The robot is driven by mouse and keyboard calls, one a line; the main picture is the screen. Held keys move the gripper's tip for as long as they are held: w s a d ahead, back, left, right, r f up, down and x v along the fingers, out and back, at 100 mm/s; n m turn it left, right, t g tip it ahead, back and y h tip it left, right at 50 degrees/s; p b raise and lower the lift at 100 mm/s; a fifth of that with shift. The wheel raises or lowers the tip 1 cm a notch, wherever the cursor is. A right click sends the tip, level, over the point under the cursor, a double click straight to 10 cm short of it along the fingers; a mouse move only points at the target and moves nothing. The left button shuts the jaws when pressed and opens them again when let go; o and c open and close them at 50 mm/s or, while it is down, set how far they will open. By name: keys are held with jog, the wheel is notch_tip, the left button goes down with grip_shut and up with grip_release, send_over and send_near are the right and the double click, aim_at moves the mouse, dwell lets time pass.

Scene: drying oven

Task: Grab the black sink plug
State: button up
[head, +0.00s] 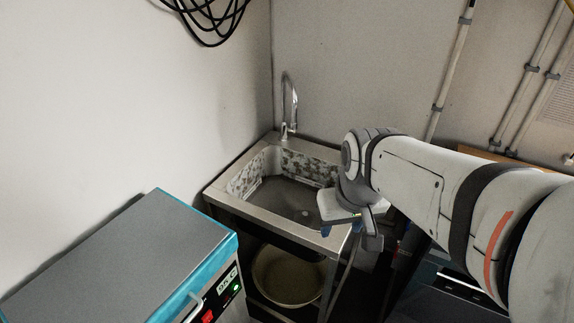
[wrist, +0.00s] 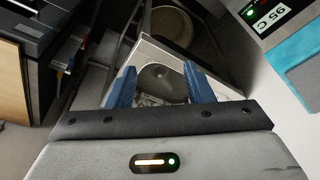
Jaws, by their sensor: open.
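My gripper (wrist: 160,85) is open, with its two blue fingers spread and nothing visible between them. In the head view my gripper (head: 340,224) is at the front right rim of the metal sink (head: 236,205), with blue fingertips just showing. The sink also shows between and beyond the fingers in the wrist view (wrist: 150,50). A small round drain spot (head: 305,213) shows on the basin floor. I cannot make out the black sink plug for sure in either view; the gripper and arm hide part of the sink's right side.
A curved tap (head: 290,105) rises at the back of the sink. A round tub (head: 288,275) stands beneath it. A grey and blue oven with a lit display (head: 228,281) is at the front left. Pipes (head: 452,70) run along the right wall.

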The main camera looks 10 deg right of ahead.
jog(key=w+f+n+b, duration=0.2)
jog(key=w+f+b, duration=0.9)
jog(key=w, duration=0.8)
jog(key=n+y+b, duration=0.1)
jog(key=n+b, duration=0.1)
jog(key=b, duration=0.2)
send_over(305, 213)
jog(key=s, duration=0.2)
jog(key=s+x, duration=0.1)
jog(key=x, duration=0.5)
jog(key=s+d+x, duration=0.1)
jog(key=x, duration=0.5)
jog(key=s+d+f+x, duration=0.1)
jog(key=s+x, duration=0.1)
jog(key=x, duration=0.5)
jog(key=shift+f, duration=0.15)
jog(key=shift+m, duration=0.3)
jog(key=b+x, duration=0.1)
jog(key=x, duration=0.4)
jog(key=shift+w+d+f, duration=0.15)
jog(key=shift+w, duration=0.1)
grip_shut()
